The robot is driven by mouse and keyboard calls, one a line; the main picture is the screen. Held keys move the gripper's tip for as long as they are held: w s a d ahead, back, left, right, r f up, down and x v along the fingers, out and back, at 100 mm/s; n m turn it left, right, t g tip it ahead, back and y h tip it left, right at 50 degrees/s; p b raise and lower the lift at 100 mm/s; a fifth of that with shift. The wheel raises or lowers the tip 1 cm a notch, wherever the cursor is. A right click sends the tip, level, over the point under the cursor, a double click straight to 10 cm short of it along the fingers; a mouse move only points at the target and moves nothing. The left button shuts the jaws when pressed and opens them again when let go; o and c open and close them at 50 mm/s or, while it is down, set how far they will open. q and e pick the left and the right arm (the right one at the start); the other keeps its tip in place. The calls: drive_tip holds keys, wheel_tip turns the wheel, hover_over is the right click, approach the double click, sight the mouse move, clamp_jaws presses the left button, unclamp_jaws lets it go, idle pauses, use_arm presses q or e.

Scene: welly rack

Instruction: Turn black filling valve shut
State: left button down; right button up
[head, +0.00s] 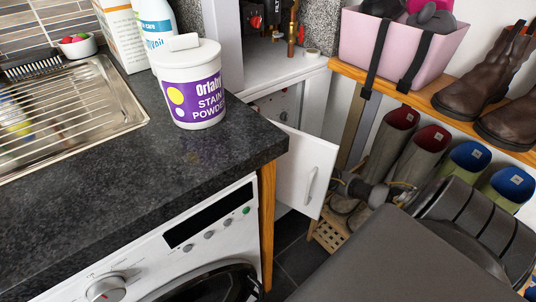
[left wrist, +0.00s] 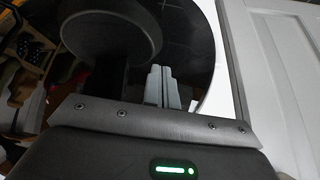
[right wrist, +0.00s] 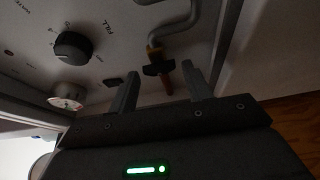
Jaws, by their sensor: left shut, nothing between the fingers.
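In the right wrist view, a black valve handle (right wrist: 158,69) sits crosswise on a brass fitting below a grey bent pipe. An orange-brown pipe end runs on from it. My right gripper (right wrist: 160,78) is open, with the handle ahead and between the fingertips; nothing is clearly gripped. A round black knob (right wrist: 72,46) with the word FILL beside it is on the grey panel at left. In the head view my right gripper is hidden, apparently behind the white cupboard door. My left gripper (left wrist: 160,84) is shut and empty in the left wrist view, and out of the head view.
The white cupboard door (head: 306,170) stands open beside the worktop (head: 80,150). A stain powder tub (head: 190,85) is near the worktop corner. Boots (head: 480,75) and a pink bin (head: 408,45) are on the rack's shelf, with wellies (head: 425,150) below. A round gauge (right wrist: 67,97) is on the panel.

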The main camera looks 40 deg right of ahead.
drive_tip(key=shift+o, duration=0.8)
use_arm(q)
drive_tip(key=s, duration=0.1)
drive_tip(key=s+a+f+g+p, duration=0.1)
drive_tip(key=s+a+g, duration=0.1)
drive_tip(key=shift+s+f+n+y, duration=0.1)
drive_tip(key=shift+f+n+y, duration=0.2)
drive_tip(key=shift+f+y, duration=0.1)
use_arm(e)
drive_tip(key=v, duration=1.1)
use_arm(q)
drive_tip(key=shift+r, duration=0.1)
use_arm(e)
drive_tip(key=shift+w, duration=0.1)
